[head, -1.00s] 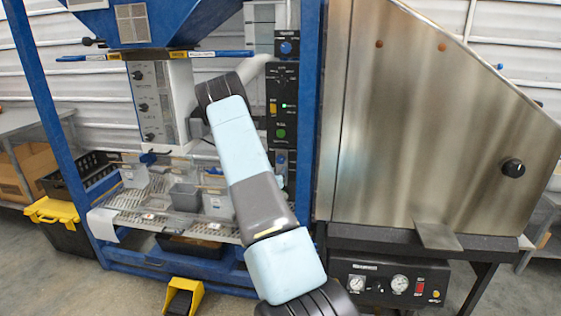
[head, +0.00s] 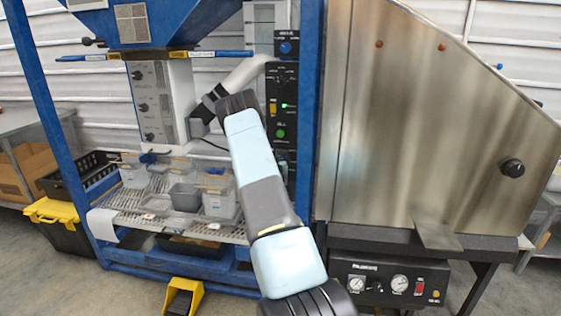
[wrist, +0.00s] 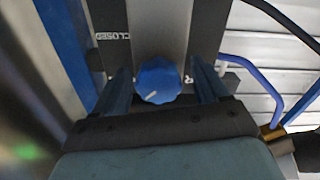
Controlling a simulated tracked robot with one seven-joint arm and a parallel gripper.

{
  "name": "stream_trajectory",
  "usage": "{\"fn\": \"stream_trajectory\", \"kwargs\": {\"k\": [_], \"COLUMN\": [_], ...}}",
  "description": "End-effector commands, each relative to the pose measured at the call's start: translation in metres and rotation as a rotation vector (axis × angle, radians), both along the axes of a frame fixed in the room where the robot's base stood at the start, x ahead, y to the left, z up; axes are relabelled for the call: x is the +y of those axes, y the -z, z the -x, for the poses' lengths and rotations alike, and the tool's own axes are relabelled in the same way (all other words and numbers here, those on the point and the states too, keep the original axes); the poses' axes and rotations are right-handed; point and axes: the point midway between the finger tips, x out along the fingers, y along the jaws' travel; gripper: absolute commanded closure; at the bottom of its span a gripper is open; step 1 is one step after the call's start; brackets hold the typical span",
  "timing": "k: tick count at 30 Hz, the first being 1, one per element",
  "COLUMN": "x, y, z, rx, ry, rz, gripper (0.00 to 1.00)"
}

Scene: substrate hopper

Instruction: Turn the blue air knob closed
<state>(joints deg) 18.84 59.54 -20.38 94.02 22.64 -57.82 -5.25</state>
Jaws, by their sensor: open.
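The blue air knob (wrist: 158,80) shows in the wrist view, round, with a white pointer line towards the lower left. A CLOSED label (wrist: 113,36) is on the dark panel to its upper left, upside down in this view. My gripper (wrist: 162,88) is open, with one finger on each side of the knob. A gap shows on both sides, and I cannot tell whether either finger touches it.
Another view of the station shows a blue knob (head: 286,47) on the upper control box. A blue post (head: 310,110) stands beside the black control panel (head: 274,90). The steel cabinet (head: 420,140) is on the right. Grey tubs (head: 186,197) sit on the wire shelf.

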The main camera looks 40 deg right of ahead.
Motion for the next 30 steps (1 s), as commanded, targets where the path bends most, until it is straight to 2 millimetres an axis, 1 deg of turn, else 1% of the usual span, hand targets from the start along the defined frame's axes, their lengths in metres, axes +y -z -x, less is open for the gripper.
{"fn": "stream_trajectory", "kwargs": {"k": [7, 24, 30], "x": [-0.0002, 0.0003, 0.0005], "y": [0.0000, -0.0001, -0.0002], "z": [-0.0002, -0.0004, -0.0006], "rx": [0.000, 0.000, -0.010], "ry": [0.000, -0.001, -0.001], "rz": [0.000, 0.000, -0.009], "gripper": [0.27, 0.82, 0.82]}}
